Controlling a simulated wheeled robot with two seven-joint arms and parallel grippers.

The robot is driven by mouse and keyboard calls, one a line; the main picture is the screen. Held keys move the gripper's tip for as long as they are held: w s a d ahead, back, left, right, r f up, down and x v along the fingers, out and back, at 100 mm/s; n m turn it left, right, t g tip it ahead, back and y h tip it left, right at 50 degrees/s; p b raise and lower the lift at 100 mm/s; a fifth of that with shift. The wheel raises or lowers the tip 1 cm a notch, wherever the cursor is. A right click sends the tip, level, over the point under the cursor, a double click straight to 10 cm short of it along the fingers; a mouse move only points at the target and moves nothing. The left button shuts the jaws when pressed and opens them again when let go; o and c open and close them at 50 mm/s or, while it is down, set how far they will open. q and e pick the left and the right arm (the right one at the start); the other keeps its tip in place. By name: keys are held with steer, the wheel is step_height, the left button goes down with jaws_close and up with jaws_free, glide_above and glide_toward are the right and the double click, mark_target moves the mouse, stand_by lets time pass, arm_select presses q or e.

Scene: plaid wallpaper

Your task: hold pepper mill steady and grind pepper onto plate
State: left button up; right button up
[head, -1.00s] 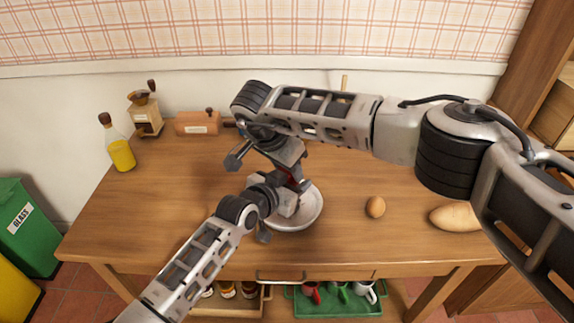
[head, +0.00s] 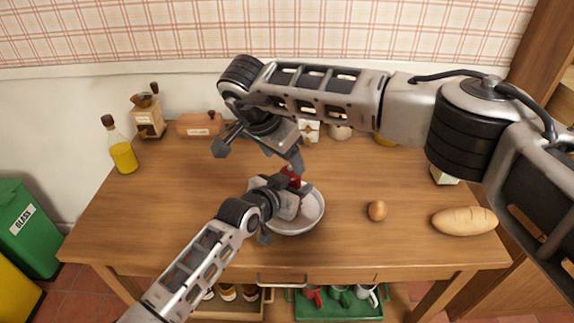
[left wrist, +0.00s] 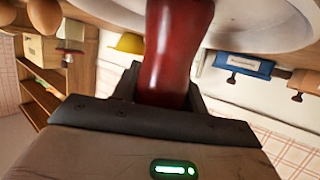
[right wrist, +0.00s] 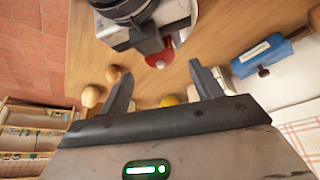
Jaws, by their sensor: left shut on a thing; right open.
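The red pepper mill (head: 291,175) stands over the white plate (head: 314,214), partly hidden by my grippers. My left gripper (head: 290,196) is shut on the mill; the left wrist view shows the red body (left wrist: 170,55) between its fingers, with the plate rim (left wrist: 255,30) behind. I cannot tell whether the mill touches the plate. My right gripper (head: 260,158) is open and empty, above and beside the mill's top. In the right wrist view the red top (right wrist: 160,60) lies beyond the spread fingers (right wrist: 160,78), apart from them.
An egg (head: 377,210) and a bread loaf (head: 464,221) lie to the right. The table's left and front parts are clear.

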mark_target(290, 171)
steer(key=v, duration=0.6)
steer(key=shift+s+r, duration=0.2)
steer(key=shift+r, duration=0.15)
steer(key=shift+c, duration=0.2)
steer(key=w+d+f+n, duration=0.1)
steer(key=f, duration=0.3)
steer(key=w+d+f+n+y, duration=0.1)
steer(key=f+n, duration=0.1)
steer(key=f, duration=0.1)
steer(key=w+d+f+n+t, duration=0.1)
steer(key=f, duration=0.3)
steer(key=shift+w+f+y, duration=0.2)
steer(key=shift+f+y, duration=0.1)
steer(key=shift+f, duration=0.1)
steer(key=c, duration=1)
